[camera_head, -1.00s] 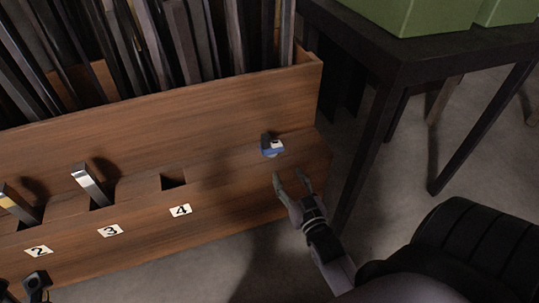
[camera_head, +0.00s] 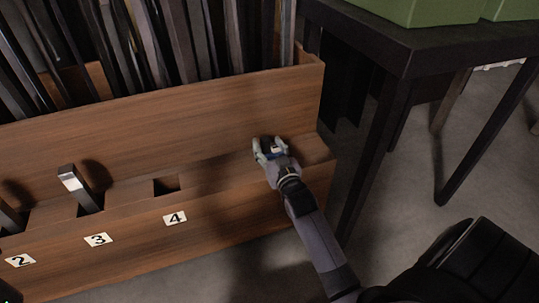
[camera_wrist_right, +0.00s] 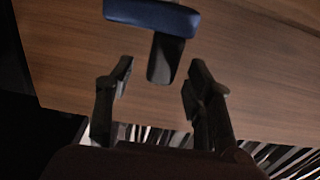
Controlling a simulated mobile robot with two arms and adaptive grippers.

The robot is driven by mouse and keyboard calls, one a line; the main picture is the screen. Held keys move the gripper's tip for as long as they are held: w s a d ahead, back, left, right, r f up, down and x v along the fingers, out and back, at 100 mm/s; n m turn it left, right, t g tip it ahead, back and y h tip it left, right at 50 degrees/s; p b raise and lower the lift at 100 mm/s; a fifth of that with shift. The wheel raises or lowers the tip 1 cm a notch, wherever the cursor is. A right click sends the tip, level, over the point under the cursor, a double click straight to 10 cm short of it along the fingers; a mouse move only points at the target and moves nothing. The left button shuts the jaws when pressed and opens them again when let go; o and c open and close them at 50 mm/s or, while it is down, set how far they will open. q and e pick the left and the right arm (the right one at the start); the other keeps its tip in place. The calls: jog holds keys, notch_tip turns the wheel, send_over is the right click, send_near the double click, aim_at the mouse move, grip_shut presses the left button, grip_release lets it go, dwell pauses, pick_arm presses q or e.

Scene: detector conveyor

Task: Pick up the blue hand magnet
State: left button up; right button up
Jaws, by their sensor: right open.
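The blue hand magnet (camera_head: 272,147) sits on the ledge of the wooden rack, at its right end. In the right wrist view it shows as a blue bar (camera_wrist_right: 152,15) with a dark stem (camera_wrist_right: 165,58). My right gripper (camera_head: 268,147) is open at the magnet, and its fingers partly hide it in the head view. In the right wrist view the stem lies just beyond the gap between the two open fingertips (camera_wrist_right: 158,70), with nothing gripped. My left gripper is not in view.
The wooden rack (camera_head: 190,105) holds several dark bars at the back. Numbered labels mark slots along its front, and a metal bar (camera_head: 80,187) stands at slot 3. A dark table (camera_head: 400,45) with green boxes (camera_head: 400,8) stands close on the right.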

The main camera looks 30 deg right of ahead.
jog(key=shift+b+x, duration=0.4)
jog(key=shift+x, duration=0.9)
jog(key=shift+c, duration=0.3)
grip_shut()
jog(key=shift+r, duration=0.1)
